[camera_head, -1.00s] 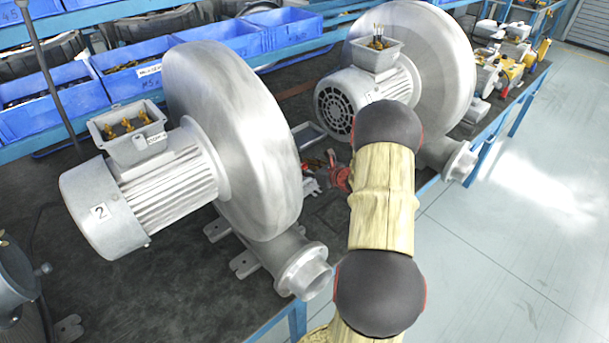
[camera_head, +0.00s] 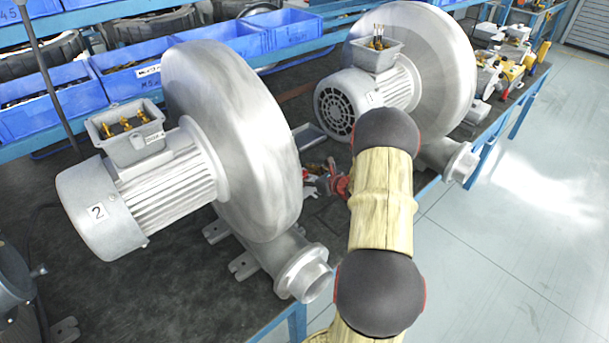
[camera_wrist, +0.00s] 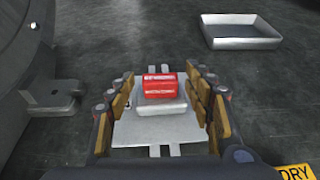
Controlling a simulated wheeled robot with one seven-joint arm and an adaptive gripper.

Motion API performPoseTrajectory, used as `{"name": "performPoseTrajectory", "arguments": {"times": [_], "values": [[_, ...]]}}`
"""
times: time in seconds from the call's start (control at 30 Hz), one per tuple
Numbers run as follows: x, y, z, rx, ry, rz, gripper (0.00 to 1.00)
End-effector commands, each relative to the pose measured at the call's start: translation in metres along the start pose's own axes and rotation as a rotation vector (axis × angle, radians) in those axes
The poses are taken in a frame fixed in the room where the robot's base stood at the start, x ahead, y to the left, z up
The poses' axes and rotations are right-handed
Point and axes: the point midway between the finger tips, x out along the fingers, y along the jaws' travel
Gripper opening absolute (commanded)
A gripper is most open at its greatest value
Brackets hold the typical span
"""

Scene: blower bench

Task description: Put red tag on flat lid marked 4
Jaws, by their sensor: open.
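In the wrist view a red tag (camera_wrist: 159,86) with white lettering sits on a small pale block over a flat grey plate (camera_wrist: 135,133) on the bench. My gripper (camera_wrist: 162,96) is open, its tan-padded fingers to the left and right of the tag. I cannot tell whether either finger touches it. No number 4 is readable, so I cannot tell which piece is the lid.
A shallow empty metal tray (camera_wrist: 241,32) lies beyond the gripper, to the right. The near blower (camera_head: 230,140), marked 2, and the far blower (camera_head: 445,75) flank the work area. Blue bins (camera_head: 140,70) line the back. A yellow label (camera_wrist: 296,172) reads "DRY".

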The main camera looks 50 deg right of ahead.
Motion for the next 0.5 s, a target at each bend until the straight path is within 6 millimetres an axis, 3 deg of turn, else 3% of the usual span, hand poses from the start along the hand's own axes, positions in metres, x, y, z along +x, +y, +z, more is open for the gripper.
{"name": "performPoseTrajectory", "arguments": {"times": [0.27, 0.5], "values": [[-0.002, 0.0, 0.004, 0.0, 0.0, 0.0, 0.52], [-0.042, -0.001, 0.005, 0.002, 0.0, -0.003, 0.52]]}}
